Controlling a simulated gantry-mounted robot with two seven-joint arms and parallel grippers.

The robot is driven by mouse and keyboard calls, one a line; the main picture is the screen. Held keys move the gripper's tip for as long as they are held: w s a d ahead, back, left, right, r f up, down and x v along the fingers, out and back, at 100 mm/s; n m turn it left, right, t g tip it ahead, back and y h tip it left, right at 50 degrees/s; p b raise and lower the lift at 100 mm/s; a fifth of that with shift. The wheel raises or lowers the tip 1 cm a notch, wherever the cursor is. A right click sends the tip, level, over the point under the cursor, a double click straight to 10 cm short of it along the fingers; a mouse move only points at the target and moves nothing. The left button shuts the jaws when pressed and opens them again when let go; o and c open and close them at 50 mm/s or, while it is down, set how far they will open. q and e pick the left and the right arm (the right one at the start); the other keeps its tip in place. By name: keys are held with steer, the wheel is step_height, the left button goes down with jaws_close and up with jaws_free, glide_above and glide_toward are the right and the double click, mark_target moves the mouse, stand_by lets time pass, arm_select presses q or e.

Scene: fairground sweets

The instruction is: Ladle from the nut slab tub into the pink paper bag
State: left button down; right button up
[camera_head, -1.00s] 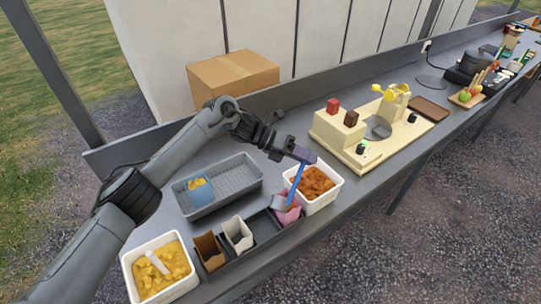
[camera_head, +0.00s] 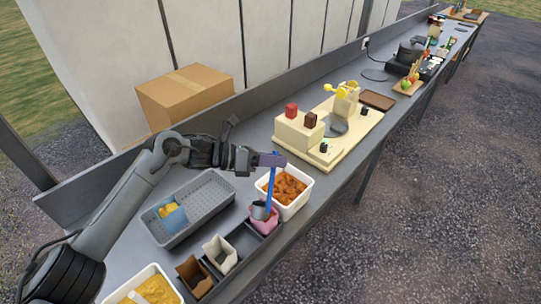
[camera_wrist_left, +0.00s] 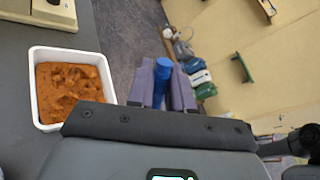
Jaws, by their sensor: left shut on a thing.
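The nut slab tub (camera_head: 307,191) is a square white tub of orange-brown chunks on the bench. It also shows at the left of the left wrist view (camera_wrist_left: 108,75). My left gripper (camera_head: 272,160), with purple fingers, is shut on the blue handle of a ladle (camera_head: 271,190). The ladle hangs steeply down, and its grey bowl (camera_head: 259,211) is at the mouth of the pink paper bag (camera_head: 264,225). What is in the bowl cannot be made out. In the left wrist view the blue handle (camera_wrist_left: 161,80) sits between the fingers. The bag stands in a dark holder beside the tub.
A white bag (camera_head: 219,253) and a brown bag (camera_head: 194,275) stand in the same holder. A grey tray (camera_head: 212,193) with a blue bag (camera_head: 174,219) lies behind. A tub of yellow sweets (camera_head: 158,291) is at lower left. A cream machine (camera_head: 325,140) stands beyond the nut tub.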

arm_select(q)
steer(key=shift+s+a+r, duration=0.15)
steer(key=shift+s+r, duration=0.05)
steer(key=shift+s, duration=0.2)
steer(key=s+a+r+m+t+h+p, duration=0.1)
steer(key=s+r+m+h+p, duration=0.1)
steer(key=s+r+m, duration=0.3)
steer(key=shift+s+a+m+t+h, duration=0.3)
steer(key=shift+s+a+t+h, duration=0.1)
steer(key=shift+s, duration=0.55)
